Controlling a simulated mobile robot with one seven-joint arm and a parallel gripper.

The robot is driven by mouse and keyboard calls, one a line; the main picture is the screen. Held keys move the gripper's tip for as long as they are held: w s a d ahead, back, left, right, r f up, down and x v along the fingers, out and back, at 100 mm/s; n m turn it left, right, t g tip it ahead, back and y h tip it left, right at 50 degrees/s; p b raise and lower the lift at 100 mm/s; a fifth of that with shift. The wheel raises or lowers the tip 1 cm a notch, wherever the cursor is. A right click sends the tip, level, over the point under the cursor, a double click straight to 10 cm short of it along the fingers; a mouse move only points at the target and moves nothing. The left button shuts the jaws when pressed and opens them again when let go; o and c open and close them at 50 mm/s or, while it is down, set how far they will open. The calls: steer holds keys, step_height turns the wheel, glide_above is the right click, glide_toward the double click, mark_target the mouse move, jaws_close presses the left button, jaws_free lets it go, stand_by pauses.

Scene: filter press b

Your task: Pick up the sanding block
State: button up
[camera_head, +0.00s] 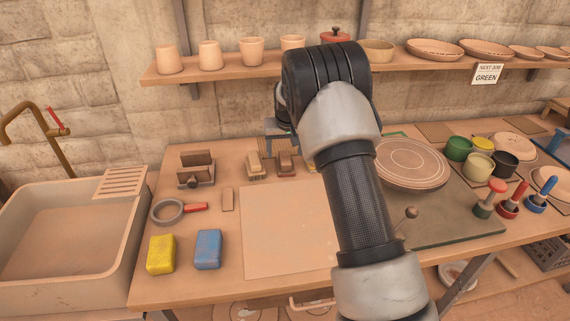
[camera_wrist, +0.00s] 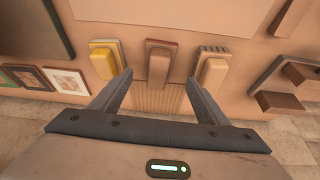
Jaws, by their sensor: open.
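Three handled blocks stand in a row at the back of the bench. The middle one, with a brown top and dark red base, looks like the sanding block (camera_head: 286,163); it also shows in the wrist view (camera_wrist: 159,62). Beside it stand a bristled brush (camera_head: 256,166), at right in the wrist view (camera_wrist: 213,68), and a yellow-based block (camera_wrist: 105,60), mostly hidden by my arm in the head view. My gripper (camera_wrist: 159,76) is open and empty. The middle block appears between its fingers in the wrist view, apart from them. The head view mostly hides the gripper behind my arm.
A dark bracket-like tool (camera_head: 196,168), a ring with a red handle (camera_head: 180,211), and yellow (camera_head: 161,254) and blue (camera_head: 208,249) blocks lie left. A pale board (camera_head: 288,230) covers the bench middle. A shelf (camera_head: 225,72) of pots runs behind. A round disc (camera_head: 410,163) lies right.

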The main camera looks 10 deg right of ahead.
mark_target(285, 157)
steer(key=x, duration=0.7)
steer(key=shift+w+d, duration=0.2)
steer(key=shift+w, duration=0.2)
steer(key=c, duration=1.2)
step_height(285, 157, up, 10)
